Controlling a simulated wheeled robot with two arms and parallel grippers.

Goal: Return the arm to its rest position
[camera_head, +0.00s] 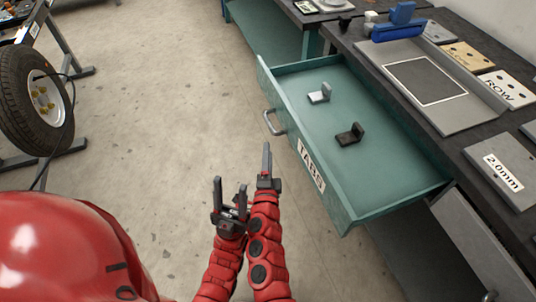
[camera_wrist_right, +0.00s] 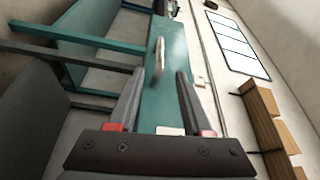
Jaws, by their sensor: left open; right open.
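My left gripper (camera_head: 230,189) is in the lower middle of the head view, its two fingers spread and nothing between them. My right gripper (camera_head: 266,160) is just right of it, seen nearly edge-on, in front of the open teal drawer (camera_head: 262,85). In the right wrist view my right gripper (camera_wrist_right: 159,75) has its fingers apart and empty. The drawer handle (camera_head: 273,122) also shows in the wrist view (camera_wrist_right: 159,55), beyond the fingertips. No touch between the gripper and the handle shows.
The drawer, labelled TABS, holds a light tab (camera_head: 320,94) and a black tab (camera_head: 350,136). The dark workbench (camera_head: 447,138) on the right carries a grey tray (camera_head: 450,112) and labelled plates. A wheel (camera_head: 38,100) stands at left. Open floor lies between.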

